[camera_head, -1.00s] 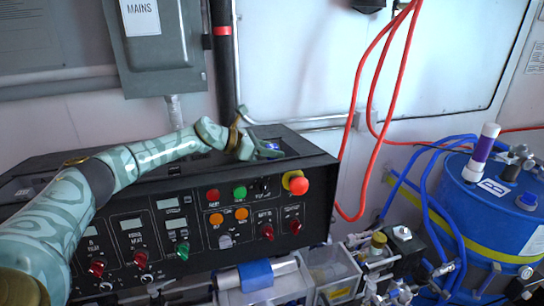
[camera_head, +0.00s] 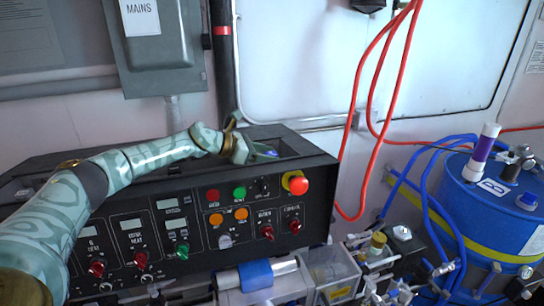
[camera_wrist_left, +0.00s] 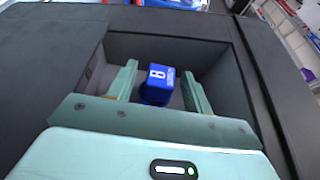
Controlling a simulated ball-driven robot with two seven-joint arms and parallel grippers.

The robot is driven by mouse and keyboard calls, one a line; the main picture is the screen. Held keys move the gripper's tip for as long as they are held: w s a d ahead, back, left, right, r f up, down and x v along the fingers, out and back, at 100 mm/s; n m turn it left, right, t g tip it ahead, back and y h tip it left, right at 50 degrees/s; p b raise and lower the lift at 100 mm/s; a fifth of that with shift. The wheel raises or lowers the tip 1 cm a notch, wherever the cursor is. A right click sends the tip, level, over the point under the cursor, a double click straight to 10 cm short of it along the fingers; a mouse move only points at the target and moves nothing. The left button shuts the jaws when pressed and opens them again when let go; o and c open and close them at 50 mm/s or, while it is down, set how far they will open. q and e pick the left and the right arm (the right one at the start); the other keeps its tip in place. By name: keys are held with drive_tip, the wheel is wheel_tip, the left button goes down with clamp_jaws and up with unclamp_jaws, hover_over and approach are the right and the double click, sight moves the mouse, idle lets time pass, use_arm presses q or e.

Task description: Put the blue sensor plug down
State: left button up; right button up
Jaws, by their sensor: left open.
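The blue sensor plug (camera_wrist_left: 157,85), a small blue block with a white "B" mark, sits in a dark rectangular recess (camera_wrist_left: 180,46) in the top of the black control console (camera_head: 318,185). My left gripper (camera_head: 264,154) reaches down into that recess. In the left wrist view, its two pale green fingers (camera_wrist_left: 160,88) are open, one on each side of the plug. A narrow gap shows on the plug's right; contact on its left is hard to judge. The plug's underside is hidden. My right gripper is not in view.
The recess walls stand close around my fingers. A red emergency button (camera_head: 295,183) is at the console's right front. Red hoses (camera_head: 357,90) hang to the right of the console, and a blue drum (camera_head: 500,215) stands at far right.

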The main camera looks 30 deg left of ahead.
use_arm(q)
drive_tip(key=b+v, duration=0.1)
drive_tip(key=v, duration=0.8)
drive_tip(key=shift+s+a, duration=0.15)
drive_tip(key=shift+s+a+r, duration=0.25)
drive_tip(key=shift+s+a, duration=0.05)
drive_tip(key=shift+s, duration=0.1)
drive_tip(key=shift+r, duration=0.1)
